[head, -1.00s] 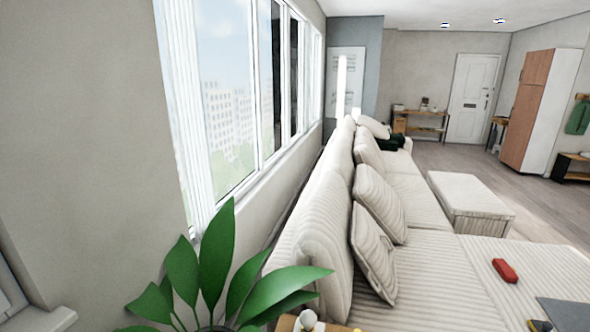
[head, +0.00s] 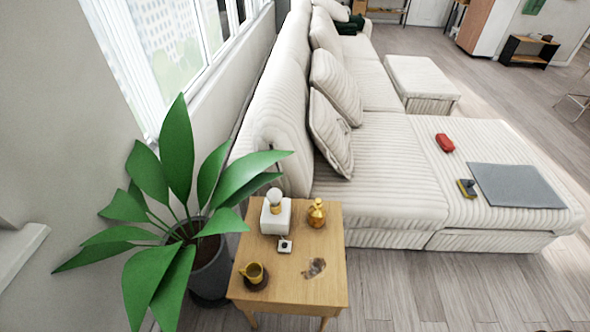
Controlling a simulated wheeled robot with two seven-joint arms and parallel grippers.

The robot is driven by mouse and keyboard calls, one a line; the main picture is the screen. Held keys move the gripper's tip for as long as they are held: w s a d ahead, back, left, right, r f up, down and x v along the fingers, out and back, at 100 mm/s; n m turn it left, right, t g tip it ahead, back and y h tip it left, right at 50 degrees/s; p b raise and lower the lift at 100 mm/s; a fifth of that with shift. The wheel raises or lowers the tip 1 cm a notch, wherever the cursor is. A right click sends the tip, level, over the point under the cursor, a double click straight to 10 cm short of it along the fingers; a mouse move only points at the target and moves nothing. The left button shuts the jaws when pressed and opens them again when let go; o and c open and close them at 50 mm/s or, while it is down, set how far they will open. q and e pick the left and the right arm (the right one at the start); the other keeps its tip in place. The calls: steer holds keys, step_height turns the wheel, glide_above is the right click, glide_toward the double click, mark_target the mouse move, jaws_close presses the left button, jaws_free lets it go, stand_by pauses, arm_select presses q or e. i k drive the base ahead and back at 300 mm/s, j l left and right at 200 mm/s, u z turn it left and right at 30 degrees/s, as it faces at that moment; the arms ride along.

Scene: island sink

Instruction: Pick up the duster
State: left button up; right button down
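A small dark item with a yellow part (head: 467,188) lies on the sofa's chaise seat, beside the left edge of a flat grey pad (head: 510,186). It may be the duster, but it is too small to be sure. A red item (head: 445,143) lies on the same seat, farther back; it looks like a small case. Neither of my grippers shows in the head view.
Floor (head: 420,290) at right is clear.

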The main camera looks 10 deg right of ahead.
mark_target(466, 186)
steer(key=z, duration=1.85)
